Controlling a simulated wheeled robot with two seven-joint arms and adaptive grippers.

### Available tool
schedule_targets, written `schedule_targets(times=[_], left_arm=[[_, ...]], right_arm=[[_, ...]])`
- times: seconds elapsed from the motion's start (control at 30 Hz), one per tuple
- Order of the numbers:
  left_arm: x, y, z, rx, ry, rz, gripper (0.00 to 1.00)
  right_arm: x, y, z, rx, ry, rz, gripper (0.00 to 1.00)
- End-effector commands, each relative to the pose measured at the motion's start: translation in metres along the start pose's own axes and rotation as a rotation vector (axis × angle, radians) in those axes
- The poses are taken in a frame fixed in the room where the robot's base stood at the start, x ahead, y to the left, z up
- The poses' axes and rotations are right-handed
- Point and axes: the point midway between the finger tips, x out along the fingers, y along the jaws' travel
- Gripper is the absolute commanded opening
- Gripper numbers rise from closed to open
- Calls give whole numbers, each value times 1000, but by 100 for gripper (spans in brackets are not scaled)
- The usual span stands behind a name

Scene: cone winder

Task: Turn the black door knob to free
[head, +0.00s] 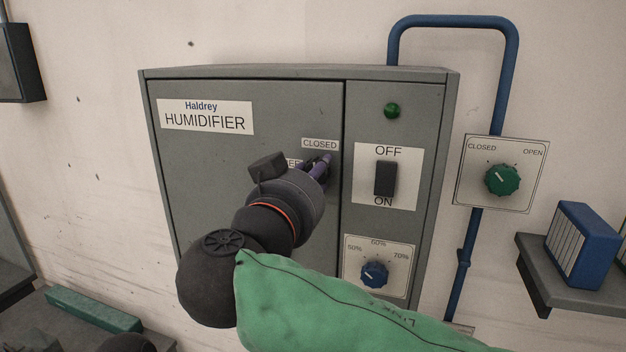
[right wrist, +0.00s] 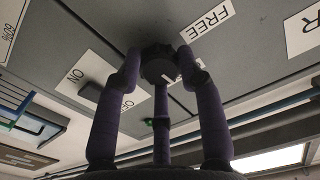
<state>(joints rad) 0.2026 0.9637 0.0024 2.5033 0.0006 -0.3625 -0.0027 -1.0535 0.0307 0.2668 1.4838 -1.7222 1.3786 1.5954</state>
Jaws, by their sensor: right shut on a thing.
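The grey humidifier cabinet (head: 250,100) hangs on the wall with its left door shut. The black door knob (right wrist: 158,66) shows in the right wrist view, with the purple fingers of my right gripper (right wrist: 162,75) closed around it. In the head view my right gripper (head: 317,168) is at the door's right edge and hides the knob. The CLOSED label (head: 320,143) is just above the gripper. The FREE label (right wrist: 208,22) is readable in the right wrist view and mostly covered in the head view. The knob's pointing direction is not clear.
Right of the door are a black OFF/ON switch (head: 386,179), a green lamp (head: 392,111) and a blue dial (head: 374,274). A green valve knob (head: 502,180) sits by a blue pipe (head: 453,21). A shelf with a blue box (head: 585,240) stands far right.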

Motion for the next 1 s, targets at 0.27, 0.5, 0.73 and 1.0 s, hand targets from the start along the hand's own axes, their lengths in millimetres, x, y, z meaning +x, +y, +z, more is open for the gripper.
schedule_targets(times=[0.27,0.5,0.73,1.0], left_arm=[[18,-6,-1,0,0,0,40],[26,-9,-1,0,0,0,40],[29,-10,-1,0,0,0,40],[28,-10,-1,0,0,0,40]], right_arm=[[0,1,1,-221,3,0,5],[0,0,-1,-449,3,0,5],[0,0,-1,-669,4,1,5],[0,0,-3,-925,4,1,5]])
